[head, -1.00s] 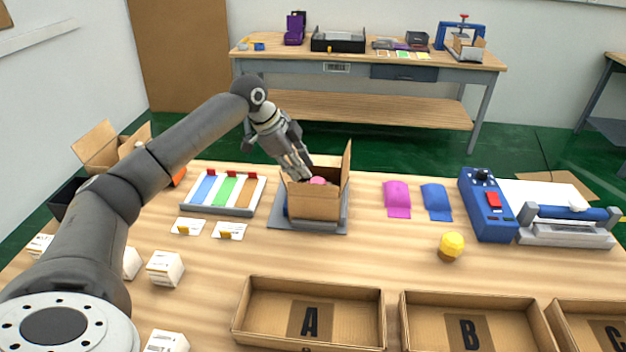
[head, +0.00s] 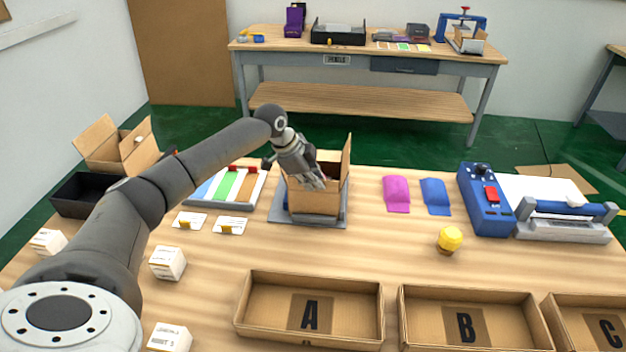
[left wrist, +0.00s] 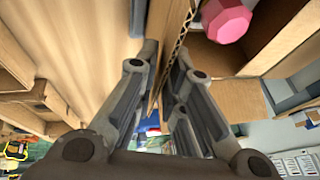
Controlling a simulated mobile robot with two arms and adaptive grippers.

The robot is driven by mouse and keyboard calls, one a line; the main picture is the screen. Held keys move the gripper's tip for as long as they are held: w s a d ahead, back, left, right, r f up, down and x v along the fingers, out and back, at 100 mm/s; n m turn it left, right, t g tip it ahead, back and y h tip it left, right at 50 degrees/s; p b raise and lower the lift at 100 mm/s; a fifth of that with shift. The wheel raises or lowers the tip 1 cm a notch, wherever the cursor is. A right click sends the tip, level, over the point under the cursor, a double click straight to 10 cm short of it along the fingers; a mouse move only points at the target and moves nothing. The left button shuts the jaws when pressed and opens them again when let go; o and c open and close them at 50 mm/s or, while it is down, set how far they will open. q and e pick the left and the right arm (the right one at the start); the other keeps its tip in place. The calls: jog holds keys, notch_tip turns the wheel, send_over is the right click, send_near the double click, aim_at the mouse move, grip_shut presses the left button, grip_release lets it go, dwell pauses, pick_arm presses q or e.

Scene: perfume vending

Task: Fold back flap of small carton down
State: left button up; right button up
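The small carton (head: 313,201) stands open on a grey plate (head: 282,216) in the middle of the table. Its right flap (head: 347,163) stands upright. My left gripper (head: 316,183) is low over the carton's near top edge. In the left wrist view, its fingers (left wrist: 164,62) are apart, on either side of a cardboard panel (left wrist: 174,35) with a corrugated edge. I cannot tell whether they touch it. A pink faceted piece (left wrist: 227,20) shows inside the carton. My right gripper is out of view.
Trays A (head: 311,311), B (head: 470,318) and C (head: 603,326) line the front. A color-strip tray (head: 229,189) stands left of the carton, pink (head: 397,194) and blue (head: 436,197) pieces right. A blue device (head: 487,203) stands farther right. The wood before the carton is clear.

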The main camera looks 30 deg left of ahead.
pick_arm(q)
grip_shut()
jog(key=shift+r, duration=0.1)
jog(key=shift+w+a+r+g+p, duration=0.15)
jog(key=shift+w+g+p, duration=0.15)
jog(key=shift+p, duration=0.15)
jog(key=shift+w, duration=0.1)
jog(key=shift+w+a+g+h, duration=0.1)
jog(key=shift+w+g+h, duration=0.1)
jog(key=shift+g+h, duration=0.25)
jog(key=g+b, duration=0.1)
jog(key=b, duration=0.1)
jog(key=g+b, duration=0.1)
jog(key=shift+w+a+n+h+b, duration=0.2)
jog(key=shift+w+n+h+b, duration=0.15)
jog(key=shift+n, duration=0.05)
jog(key=shift+f, duration=0.2)
